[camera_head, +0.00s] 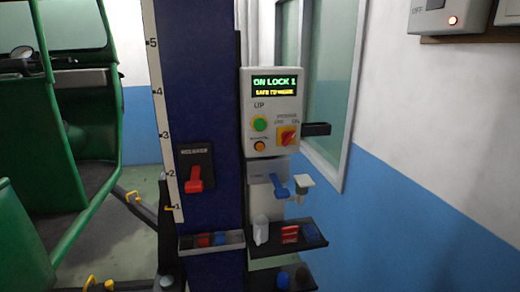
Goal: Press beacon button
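A light grey control box (270,100) is mounted on the dark blue lift column (203,100). Its lit display (275,87) reads "ON LOCK 1" in green and a yellow line that seems to say "SAFE TO WORK". Below are a green button (260,124) under "UP", a small orange button (260,146) with a tiny label too small to read surely, and a red rotary switch on a yellow plate (287,136). No gripper shows in this view, and nothing covers the box's face.
A red release lever (194,180) sits on the column beside a numbered scale (162,110). Small trays (213,242) with parts stick out lower down. A green rickshaw (25,190) stands at left.

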